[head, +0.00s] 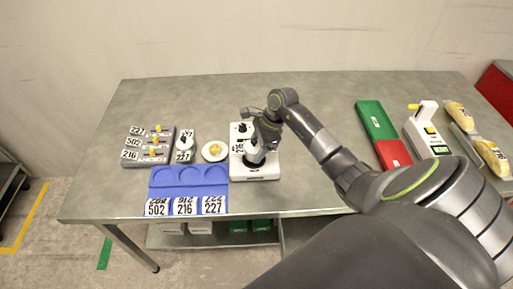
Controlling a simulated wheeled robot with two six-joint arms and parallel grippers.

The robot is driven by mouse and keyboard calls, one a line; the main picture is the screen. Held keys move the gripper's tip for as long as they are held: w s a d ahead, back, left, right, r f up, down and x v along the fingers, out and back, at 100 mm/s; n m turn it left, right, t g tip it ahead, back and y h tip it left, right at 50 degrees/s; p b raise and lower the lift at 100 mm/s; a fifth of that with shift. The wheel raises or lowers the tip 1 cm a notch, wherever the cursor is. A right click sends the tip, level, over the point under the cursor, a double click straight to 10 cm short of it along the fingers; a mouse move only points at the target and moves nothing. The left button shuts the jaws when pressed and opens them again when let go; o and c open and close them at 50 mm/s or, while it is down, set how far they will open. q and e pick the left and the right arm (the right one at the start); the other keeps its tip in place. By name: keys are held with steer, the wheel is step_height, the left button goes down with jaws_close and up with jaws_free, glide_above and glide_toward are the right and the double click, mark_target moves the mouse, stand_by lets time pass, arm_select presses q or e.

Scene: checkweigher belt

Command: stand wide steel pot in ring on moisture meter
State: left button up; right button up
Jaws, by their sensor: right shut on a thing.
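My right gripper (260,146) reaches in from the right and is shut on the wide steel pot (255,157), low over the white moisture meter (268,176). The arm and gripper cover most of the pot, so only a small grey part shows. The ring on the meter is hidden behind the pot and gripper. I cannot tell whether the pot touches the meter. My left gripper is not in view.
Left of the meter are a white dish with yellow contents (214,158) and a blue tray (161,180) with round hollows and number cards. Green and red panels (374,118) and a white device (428,141) stand right.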

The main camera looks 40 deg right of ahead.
mark_target(253, 141)
steer(key=shift+b, duration=0.9)
stand_by(1.0)
steer(key=shift+f+b, duration=0.8)
steer(key=shift+b, duration=0.65)
stand_by(0.8)
stand_by(0.3)
steer(key=o, duration=1.2)
steer(key=shift+r+p, duration=1.8)
steer(key=shift+r, duration=2.25)
steer(key=shift+a+f, duration=0.1)
